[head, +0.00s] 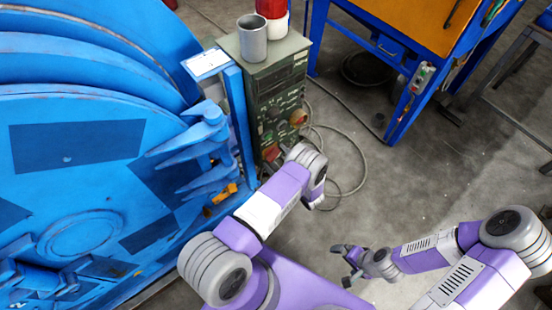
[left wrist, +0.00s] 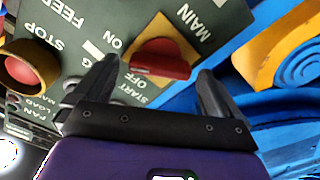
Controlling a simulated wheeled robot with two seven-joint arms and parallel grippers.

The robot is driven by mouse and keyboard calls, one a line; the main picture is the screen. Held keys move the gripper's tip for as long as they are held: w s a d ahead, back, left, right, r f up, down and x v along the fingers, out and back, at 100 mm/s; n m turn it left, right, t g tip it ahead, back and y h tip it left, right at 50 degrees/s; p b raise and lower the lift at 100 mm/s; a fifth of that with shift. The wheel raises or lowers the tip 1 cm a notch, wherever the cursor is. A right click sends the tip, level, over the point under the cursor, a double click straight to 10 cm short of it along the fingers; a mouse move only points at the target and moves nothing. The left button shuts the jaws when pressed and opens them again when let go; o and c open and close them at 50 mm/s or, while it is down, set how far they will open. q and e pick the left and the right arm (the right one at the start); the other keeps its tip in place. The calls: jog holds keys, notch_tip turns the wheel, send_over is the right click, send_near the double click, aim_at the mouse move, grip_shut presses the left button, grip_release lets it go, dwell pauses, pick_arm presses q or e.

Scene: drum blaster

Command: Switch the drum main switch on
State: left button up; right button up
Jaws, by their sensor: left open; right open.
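The main switch (left wrist: 160,66) is a red handle on a yellow plate, on the dark green control panel with MAIN, ON and OFF lettering upside down in the left wrist view. In the head view a small red and yellow part low on the cabinet (head: 271,153) looks like this switch. My left gripper (left wrist: 155,75) is open, with one black finger on each side of the red handle. I cannot tell whether they touch it. In the head view its fingers are hidden behind my wrist. My right gripper (head: 343,262) is open and empty above the floor.
A red button in a yellow ring (left wrist: 25,68) is beside the switch, near STOP lettering. The big blue drum machine (head: 75,145) stands close on the left. A grey cup (head: 252,38) stands on the cabinet top. Cables (head: 335,165) lie on the floor. A blue workbench (head: 410,70) stands behind.

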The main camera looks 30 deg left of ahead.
pick_arm(q)
jog(key=shift+w+a, duration=0.15)
jog(key=shift+a, duration=0.2)
jog(key=c, duration=1.1)
jog(key=shift+o, duration=0.2)
jog(key=shift+w+m+b, duration=0.1)
jog(key=shift+m+b, duration=0.8)
jog(key=shift+m, duration=0.5)
jog(key=shift+m+b, duration=0.85)
jog(key=shift+m, duration=0.95)
jog(key=shift+r, duration=0.1)
